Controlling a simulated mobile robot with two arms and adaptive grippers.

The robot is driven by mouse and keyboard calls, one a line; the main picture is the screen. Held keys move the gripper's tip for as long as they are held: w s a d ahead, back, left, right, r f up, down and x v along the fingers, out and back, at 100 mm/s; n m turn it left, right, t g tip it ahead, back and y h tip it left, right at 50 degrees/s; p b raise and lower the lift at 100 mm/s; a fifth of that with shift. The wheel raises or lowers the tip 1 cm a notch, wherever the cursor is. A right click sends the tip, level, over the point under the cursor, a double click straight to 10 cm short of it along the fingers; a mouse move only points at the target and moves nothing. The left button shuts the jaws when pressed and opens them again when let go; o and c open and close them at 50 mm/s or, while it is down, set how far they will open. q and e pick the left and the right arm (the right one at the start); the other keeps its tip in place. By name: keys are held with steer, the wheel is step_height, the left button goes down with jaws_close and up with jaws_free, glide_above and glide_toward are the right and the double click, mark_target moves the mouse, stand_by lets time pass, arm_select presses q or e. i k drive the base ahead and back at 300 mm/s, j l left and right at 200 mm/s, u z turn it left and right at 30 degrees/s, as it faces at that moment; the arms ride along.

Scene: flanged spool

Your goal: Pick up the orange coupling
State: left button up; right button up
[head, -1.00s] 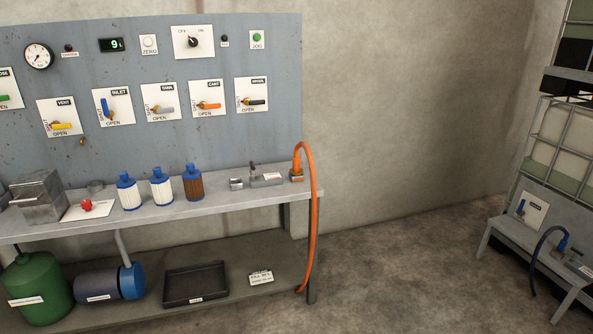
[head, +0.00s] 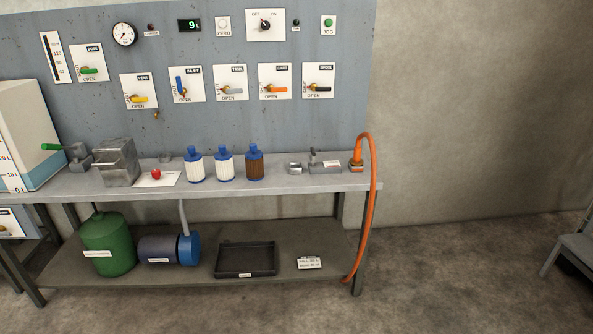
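The orange coupling (head: 356,162) sits at the right end of the grey bench top in the head view. An orange hose (head: 374,210) rises from it, arches over the bench's right edge and hangs down to the lower shelf. A small label is on the coupling's base. Neither of my grippers shows in the head view.
A grey metal fitting with a small lever (head: 324,164) stands just left of the coupling. Several filter cartridges (head: 224,164) stand further left on the bench (head: 290,186). A black tray (head: 246,259) lies on the lower shelf.

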mark_target(357, 161)
steer(key=i+z, duration=0.1)
steer(key=z, duration=0.35)
steer(key=i+j+z, duration=0.35)
steer(key=i, duration=0.3)
steer(key=i+j+z, duration=0.35)
steer(key=i+j, duration=0.2)
steer(key=i, duration=0.05)
